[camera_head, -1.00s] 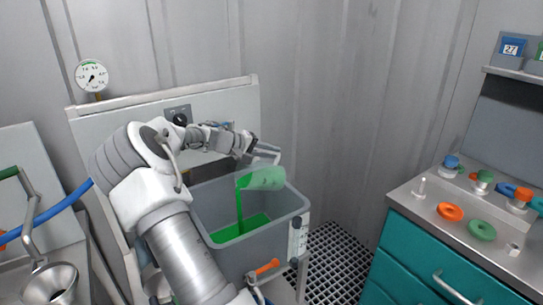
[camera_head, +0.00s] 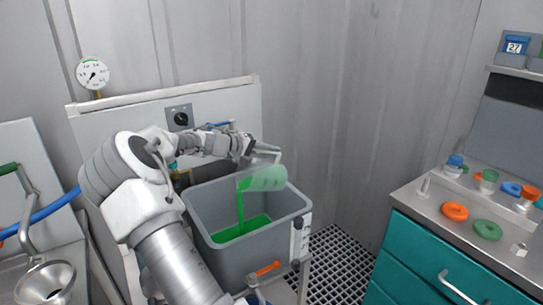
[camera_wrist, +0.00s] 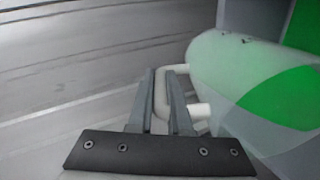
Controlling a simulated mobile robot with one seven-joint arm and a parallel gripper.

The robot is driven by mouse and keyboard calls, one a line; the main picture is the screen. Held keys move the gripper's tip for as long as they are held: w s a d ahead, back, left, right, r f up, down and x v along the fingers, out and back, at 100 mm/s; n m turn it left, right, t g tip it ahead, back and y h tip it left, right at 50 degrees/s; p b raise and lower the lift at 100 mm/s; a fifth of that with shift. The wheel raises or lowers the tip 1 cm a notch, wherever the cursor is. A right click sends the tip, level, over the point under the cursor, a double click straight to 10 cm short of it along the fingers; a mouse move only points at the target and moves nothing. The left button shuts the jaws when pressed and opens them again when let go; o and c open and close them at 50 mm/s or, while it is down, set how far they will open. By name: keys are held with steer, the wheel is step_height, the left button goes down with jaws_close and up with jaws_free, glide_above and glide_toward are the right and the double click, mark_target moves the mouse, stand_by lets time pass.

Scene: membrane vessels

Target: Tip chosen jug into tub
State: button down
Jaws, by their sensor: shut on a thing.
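A translucent jug (camera_head: 268,178) lies tipped on its side above the grey tub (camera_head: 216,188), its mouth to the left. Green liquid (camera_head: 241,210) falls from it in a stream into a green pool (camera_head: 245,229) on the tub's floor. My gripper (camera_head: 262,149) is shut on the jug's handle, above the tub's back right part. In the wrist view my gripper's fingers (camera_wrist: 164,100) close on the pale handle (camera_wrist: 199,109). The jug (camera_wrist: 240,85) fills the right side there, with green liquid inside. Its mouth is not clearly seen.
A teal cabinet (camera_head: 430,265) stands at right with orange (camera_head: 455,211) and green rings (camera_head: 487,230) on its top. A metal funnel (camera_head: 45,280) is at lower left. A dark floor grating (camera_head: 345,265) lies between tub and cabinet. A backboard (camera_head: 110,120) rises behind the tub.

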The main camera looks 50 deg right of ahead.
steer(key=shift+w+a+f+h+b, duration=0.15)
steer(key=shift+a+h+b, duration=0.25)
steer(key=shift+b, duration=0.55)
steer(key=shift+a+b, duration=0.15)
steer(key=shift+b, duration=0.2)
steer(key=shift+h, duration=0.3)
steer(key=shift+w+a+f+g+h+b, duration=0.1)
steer(key=shift+a+f+g+h+b, duration=0.1)
steer(key=shift+a+b, duration=0.25)
steer(key=shift+w+a+f+g+h+b, duration=0.1)
steer(key=shift+a+g+b, duration=0.15)
steer(key=shift+b, duration=0.35)
steer(key=shift+w+a+f+h+b, duration=0.15)
steer(key=shift+a+h+b, duration=0.45)
steer(key=shift+a+b, duration=0.6)
steer(key=shift+w+a+b, duration=0.1)
steer(key=shift+a+b, duration=0.1)
steer(key=shift+b, duration=0.15)
steer(key=shift+w+a+f+h+b, duration=0.2)
steer(key=shift+a+h+b, duration=0.45)
steer(key=shift+b, duration=0.25)
steer(key=shift+a+r+h+b, duration=0.15)
steer(key=shift+a+h+b, duration=0.15)
steer(key=shift+h, duration=0.05)
